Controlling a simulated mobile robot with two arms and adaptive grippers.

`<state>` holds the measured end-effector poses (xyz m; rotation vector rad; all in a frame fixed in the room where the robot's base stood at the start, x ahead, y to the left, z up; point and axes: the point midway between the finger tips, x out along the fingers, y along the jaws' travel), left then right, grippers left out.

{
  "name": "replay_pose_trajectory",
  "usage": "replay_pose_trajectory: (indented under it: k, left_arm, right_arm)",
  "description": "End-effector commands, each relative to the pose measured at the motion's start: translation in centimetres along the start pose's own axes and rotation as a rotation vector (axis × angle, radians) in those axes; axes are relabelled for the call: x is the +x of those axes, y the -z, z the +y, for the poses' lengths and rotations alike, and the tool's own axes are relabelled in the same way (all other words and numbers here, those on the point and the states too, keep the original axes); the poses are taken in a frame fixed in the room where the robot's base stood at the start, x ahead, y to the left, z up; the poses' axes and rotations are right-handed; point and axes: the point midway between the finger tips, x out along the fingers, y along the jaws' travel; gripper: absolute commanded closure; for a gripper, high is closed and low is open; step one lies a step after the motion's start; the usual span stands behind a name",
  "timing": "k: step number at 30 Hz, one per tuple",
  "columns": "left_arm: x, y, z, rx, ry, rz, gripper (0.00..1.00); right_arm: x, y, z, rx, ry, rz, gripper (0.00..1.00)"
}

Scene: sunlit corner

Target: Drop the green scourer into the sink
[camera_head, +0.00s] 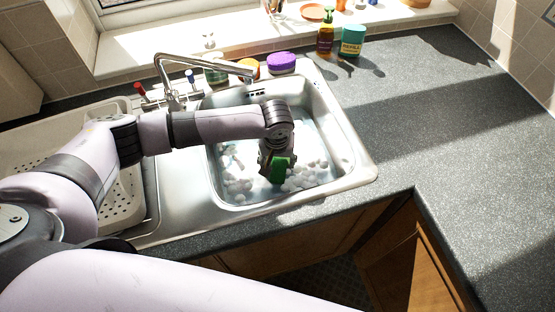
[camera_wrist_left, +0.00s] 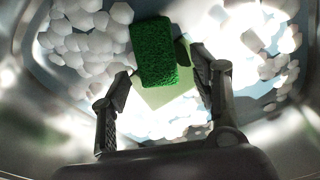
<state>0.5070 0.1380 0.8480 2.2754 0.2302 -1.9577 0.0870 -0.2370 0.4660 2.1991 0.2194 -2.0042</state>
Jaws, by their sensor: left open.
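The green scourer (camera_head: 282,170) is inside the steel sink (camera_head: 345,158), just at the tips of my left gripper (camera_head: 272,155). In the left wrist view the scourer (camera_wrist_left: 155,55) has a rough green face and a pale yellowish side. It lies between and just beyond the fingers of my left gripper (camera_wrist_left: 160,85), which are spread apart. White foam lies below it; whether the scourer touches the foam I cannot tell. My right gripper is not in view.
A chrome tap (camera_head: 205,62) reaches over the sink's back rim. A purple sponge (camera_head: 282,62) sits behind the basin. A white perforated tray (camera_head: 125,195) is on the drainer at left. The grey worktop (camera_head: 430,110) at right is clear.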

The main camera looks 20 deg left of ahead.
Motion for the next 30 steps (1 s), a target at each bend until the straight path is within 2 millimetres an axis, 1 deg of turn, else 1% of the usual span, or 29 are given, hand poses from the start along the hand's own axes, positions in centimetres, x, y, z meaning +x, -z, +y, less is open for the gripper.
replay_pose_trajectory:
  k: [7, 11, 14, 21, 24, 27, 30]
  left_arm:
    - [-0.1, 0.1, 0.0, 0.000, 0.000, 0.001, 0.43]
    - [-1.1, 0.3, 0.0, 0.002, -0.001, 0.003, 0.43]
    - [-2.7, 0.3, 0.0, 0.001, -0.003, 0.003, 0.43]
    - [-8.1, 0.3, 0.0, 0.001, -0.003, 0.003, 0.43]
    - [-10.1, 0.2, 0.0, 0.001, -0.002, 0.003, 0.43]
    - [-11.6, 0.2, 0.1, 0.000, -0.002, 0.002, 0.43]
    - [-12.6, 0.3, 0.0, -0.001, -0.002, 0.002, 0.43]
  right_arm:
    - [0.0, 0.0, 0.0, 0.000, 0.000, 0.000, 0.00]
    - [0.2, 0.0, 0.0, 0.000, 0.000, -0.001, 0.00]
    - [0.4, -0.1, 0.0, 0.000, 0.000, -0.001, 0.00]
    - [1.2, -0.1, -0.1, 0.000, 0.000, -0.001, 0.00]
    - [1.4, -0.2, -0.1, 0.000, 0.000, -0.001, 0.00]
    - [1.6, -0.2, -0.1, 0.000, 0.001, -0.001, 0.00]
    - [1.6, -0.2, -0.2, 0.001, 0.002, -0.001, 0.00]
